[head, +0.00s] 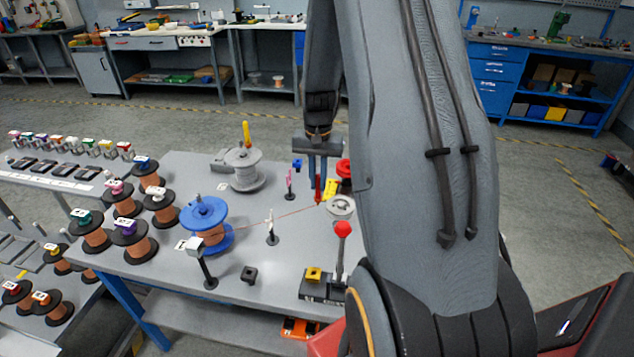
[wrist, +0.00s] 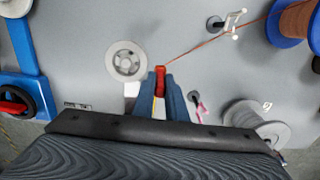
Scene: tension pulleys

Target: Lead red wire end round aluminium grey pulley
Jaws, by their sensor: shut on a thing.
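My gripper (head: 318,186) is shut on the red wire end (head: 318,191), which stands upright between the fingers. In the wrist view my gripper (wrist: 161,92) holds the red wire end (wrist: 160,77) just beside the aluminium grey pulley (wrist: 127,61). The pulley (head: 341,206), a round grey disc with holes, is partly near my arm in the head view. The thin wire (wrist: 195,47) runs straight from the held end past the white guide (wrist: 233,22) to the blue spool (wrist: 288,28). It shows no bend around the pulley.
The blue spool (head: 206,226) and white guide post (head: 270,228) stand left of the gripper. A grey spool (head: 243,170), a pink-marked post (head: 290,185) and a red-knobbed lever (head: 342,232) are nearby. Several copper spools stand at the left. The tabletop between has bare room.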

